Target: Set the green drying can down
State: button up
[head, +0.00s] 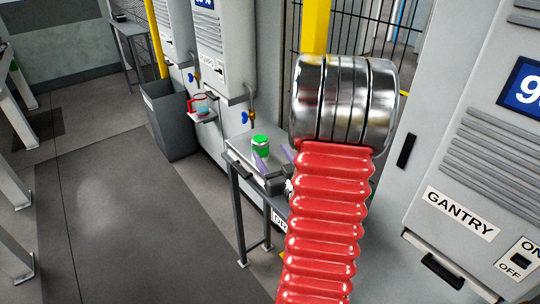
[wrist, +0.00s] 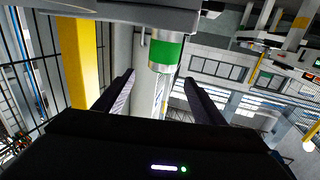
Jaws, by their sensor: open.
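The green drying can (head: 260,146), green with a pale metal band, stands upright on a small grey table (head: 238,152) in the head view. My gripper (head: 273,158), with purple fingers, is open just in front of the can, on its near right side. In the wrist view the can (wrist: 165,52) hangs upside down in the picture from the table at the top edge. It lies beyond the open fingertips (wrist: 159,77), which do not appear to touch it. The can's lower part is partly hidden by a finger in the head view.
My red ribbed arm with its metal cuff covers the middle right of the head view. A gantry cabinet (head: 460,150) stands at the right. Floor at left is clear.

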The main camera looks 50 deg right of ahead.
jog(key=shift+w+a, duration=0.1)
jog(key=shift+a, duration=0.05)
dwell(0.3)
jog(key=shift+w, duration=0.1)
jog(key=shift+w+a+r, duration=0.15)
jog(key=shift+w+a, duration=0.05)
jog(key=shift+a, duration=0.05)
jog(key=w+a+r+n+g+y, duration=0.1)
jog(key=w+a+r+g, duration=0.15)
jog(key=a, duration=0.55)
jog(key=w+a+r+n+g+y, duration=0.1)
jog(key=w+a+r+g+y, duration=0.15)
jog(key=a, duration=0.45)
jog(key=s+a+r+n+g+y, duration=0.1)
jog(key=s+a+g+y, duration=0.1)
jog(key=s+a, duration=0.6)
jog(key=s+a+r+n+g+y, duration=0.1)
jog(key=s+a+n+g+y, duration=0.1)
jog(key=s+a, duration=0.7)
jog(key=a+g, duration=0.1)
jog(key=a, duration=0.5)
jog(key=shift+s+r+g, duration=0.2)
jog(key=shift+r+g, duration=0.1)
jog(key=shift+r, duration=0.05)
jog(key=shift+c, duration=0.4)
